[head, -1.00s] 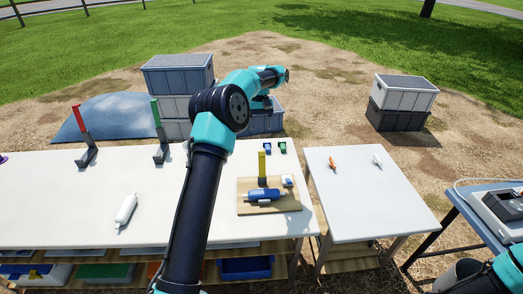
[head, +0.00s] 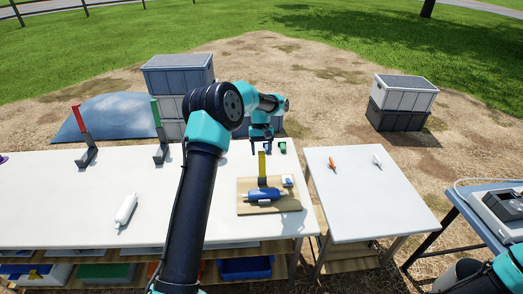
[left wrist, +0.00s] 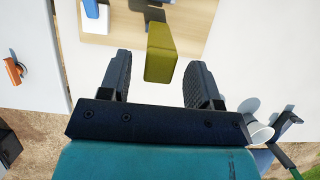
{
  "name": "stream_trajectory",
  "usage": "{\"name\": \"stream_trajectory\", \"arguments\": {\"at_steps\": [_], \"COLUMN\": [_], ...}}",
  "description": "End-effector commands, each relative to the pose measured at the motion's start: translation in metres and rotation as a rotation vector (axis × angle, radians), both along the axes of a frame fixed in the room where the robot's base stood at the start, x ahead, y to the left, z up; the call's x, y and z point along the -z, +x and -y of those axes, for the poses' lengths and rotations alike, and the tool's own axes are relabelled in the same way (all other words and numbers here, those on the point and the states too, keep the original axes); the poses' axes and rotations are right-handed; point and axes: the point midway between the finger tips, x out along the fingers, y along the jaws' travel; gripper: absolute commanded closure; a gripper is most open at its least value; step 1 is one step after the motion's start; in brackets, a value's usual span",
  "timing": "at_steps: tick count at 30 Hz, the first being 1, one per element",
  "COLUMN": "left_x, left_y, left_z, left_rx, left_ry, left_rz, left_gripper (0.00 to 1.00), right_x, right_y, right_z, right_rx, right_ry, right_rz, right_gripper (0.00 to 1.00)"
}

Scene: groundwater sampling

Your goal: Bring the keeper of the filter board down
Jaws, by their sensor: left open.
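The filter board (head: 290,206) is a wooden plate on the long white table and bears a blue filter cartridge (head: 262,196). Its yellow keeper (head: 262,166) stands upright behind the cartridge. In the left wrist view the keeper (left wrist: 161,52) shows between my two fingers, with a gap on each side; I see no contact. My left gripper (head: 262,141) is open, just behind and above the keeper's top. It also fills the lower part of the left wrist view (left wrist: 160,82). My right gripper is out of view.
A small white and blue piece (head: 287,180) sits on the board's back right. Green clips (head: 282,147) lie behind the board. Red (head: 78,130) and green (head: 157,130) upright levers and a white bottle (head: 126,209) are further left. A side table (head: 360,205) stands right.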

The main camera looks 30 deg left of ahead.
Motion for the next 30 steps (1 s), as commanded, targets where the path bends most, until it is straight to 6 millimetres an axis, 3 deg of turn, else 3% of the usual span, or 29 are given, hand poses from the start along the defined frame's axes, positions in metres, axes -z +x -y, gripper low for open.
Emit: {"name": "stream_trajectory", "arguments": {"at_steps": [2, 20, 30], "left_x": [0.0000, -0.0002, -0.0006], "left_y": [0.0000, 0.0001, 0.0014], "left_z": [0.0000, 0.0000, 0.0044], "left_rx": [0.000, 0.000, 0.007], "left_ry": [0.000, 0.000, 0.004], "left_rz": [0.000, 0.000, 0.005], "left_gripper": [0.43, 1.00, 1.00], "right_x": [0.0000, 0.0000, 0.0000], "right_y": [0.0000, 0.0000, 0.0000], "right_z": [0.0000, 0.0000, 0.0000], "right_rx": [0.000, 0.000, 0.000], "right_ry": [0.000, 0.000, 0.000], "right_rz": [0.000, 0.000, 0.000], "right_gripper": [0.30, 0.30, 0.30]}}
